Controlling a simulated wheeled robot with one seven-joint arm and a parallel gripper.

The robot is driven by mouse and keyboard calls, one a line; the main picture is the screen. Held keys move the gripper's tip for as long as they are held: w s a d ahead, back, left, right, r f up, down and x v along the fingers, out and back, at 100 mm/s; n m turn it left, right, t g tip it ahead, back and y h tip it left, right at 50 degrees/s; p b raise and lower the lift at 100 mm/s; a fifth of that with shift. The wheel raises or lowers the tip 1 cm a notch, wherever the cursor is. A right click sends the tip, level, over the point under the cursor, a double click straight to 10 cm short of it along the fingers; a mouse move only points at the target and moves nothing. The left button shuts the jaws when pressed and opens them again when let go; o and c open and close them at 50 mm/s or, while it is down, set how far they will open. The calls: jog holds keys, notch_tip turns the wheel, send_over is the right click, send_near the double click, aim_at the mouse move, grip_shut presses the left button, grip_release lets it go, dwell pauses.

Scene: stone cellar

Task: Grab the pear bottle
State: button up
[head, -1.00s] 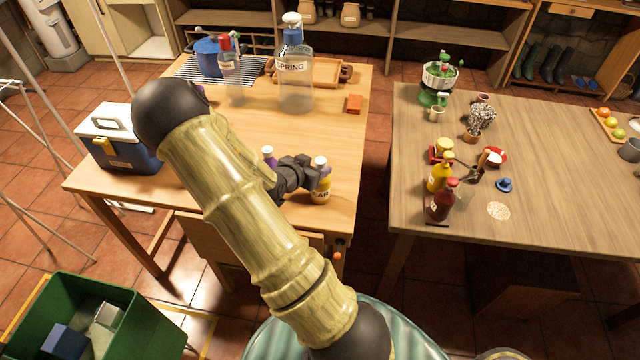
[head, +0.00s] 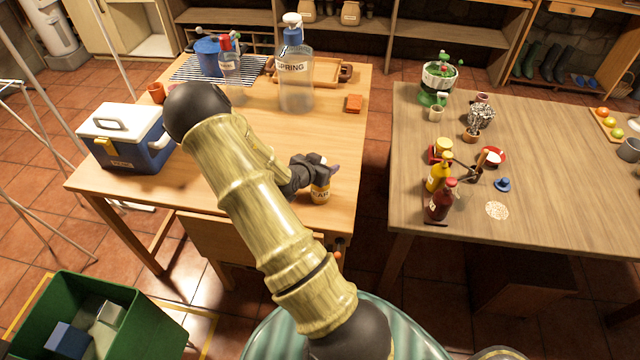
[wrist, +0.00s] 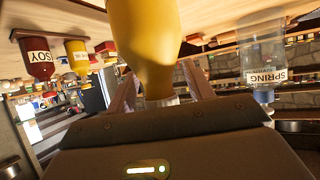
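The pear bottle (head: 320,195) is yellow and stands upright near the right edge of the left wooden table. Its label is partly readable in the head view. My gripper (head: 322,167) is at its top and hides its cap in the head view. In the wrist view the yellow bottle (wrist: 148,35) appears upside down, with its neck and pale cap between my two fingers. My gripper (wrist: 158,75) is open there, with a finger on each side and visible gaps beside the neck.
A clear SPRING bottle (head: 295,82) and a red-capped clear bottle (head: 230,72) stand farther back on this table (head: 225,155). A blue cooler (head: 150,155) is at its left. The right table holds a red sauce bottle (head: 439,207) and a yellow bottle (head: 434,183).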

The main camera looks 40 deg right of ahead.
grip_shut()
jog(key=shift+r, duration=0.15)
notch_tip(320, 180, up, 10)
jog(key=shift+f, duration=0.15)
dwell(0.4)
dwell(0.4)
